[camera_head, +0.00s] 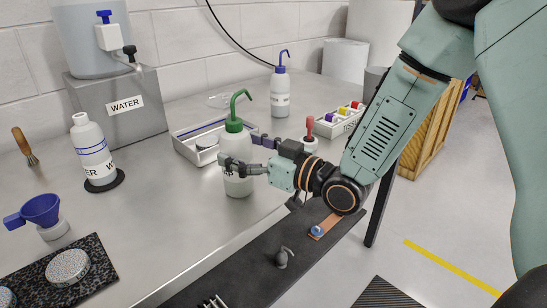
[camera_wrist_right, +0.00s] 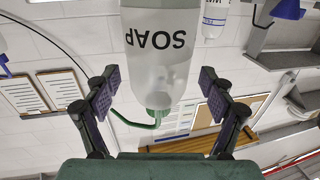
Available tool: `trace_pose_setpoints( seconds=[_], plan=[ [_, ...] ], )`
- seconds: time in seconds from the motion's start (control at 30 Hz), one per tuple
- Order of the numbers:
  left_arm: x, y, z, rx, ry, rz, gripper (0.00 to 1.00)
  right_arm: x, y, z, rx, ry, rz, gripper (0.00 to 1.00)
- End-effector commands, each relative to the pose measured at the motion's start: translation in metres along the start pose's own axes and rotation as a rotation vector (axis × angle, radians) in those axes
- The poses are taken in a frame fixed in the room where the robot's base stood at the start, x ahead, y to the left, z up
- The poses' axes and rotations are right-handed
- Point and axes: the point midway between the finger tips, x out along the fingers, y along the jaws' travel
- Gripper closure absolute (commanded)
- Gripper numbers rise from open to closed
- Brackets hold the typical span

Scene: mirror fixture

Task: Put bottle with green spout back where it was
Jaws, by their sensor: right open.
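The bottle with green spout (camera_head: 238,145) is white and stands upright near the front edge of the metal table. In the upside-down right wrist view its label on the bottle (camera_wrist_right: 160,45) reads SOAP. My right gripper (camera_head: 232,167) is at the bottle's lower body, and its arm reaches in from the right. In the wrist view the two fingers of the right gripper (camera_wrist_right: 160,82) are spread, one on each side of the bottle, with gaps visible. The gripper hides part of the label in the head view. My left gripper is not in view.
A WATER bottle (camera_head: 92,150) stands on a black round mat (camera_head: 105,186) at the left. A white tray (camera_head: 185,147) is behind the soap bottle. A blue-spouted bottle (camera_head: 280,95) stands farther back. A red-topped item (camera_head: 309,130) is close right. A blue funnel (camera_head: 40,210) is at left.

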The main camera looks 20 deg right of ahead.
Motion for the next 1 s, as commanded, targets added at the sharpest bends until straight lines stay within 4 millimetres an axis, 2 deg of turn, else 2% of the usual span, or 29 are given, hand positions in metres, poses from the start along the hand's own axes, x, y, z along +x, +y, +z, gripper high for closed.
trace_pose_setpoints(
  seconds=[0.1,0.4,1.0],
  plan=[
    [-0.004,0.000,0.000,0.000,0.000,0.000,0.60,-0.015,0.000,-0.002,0.005,0.003,0.003,0.17],
    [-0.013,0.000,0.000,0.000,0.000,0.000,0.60,-0.043,0.000,-0.002,0.005,0.004,0.001,0.17],
    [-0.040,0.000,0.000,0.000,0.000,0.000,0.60,-0.087,0.001,-0.003,0.006,0.002,0.002,0.17]
  ],
)
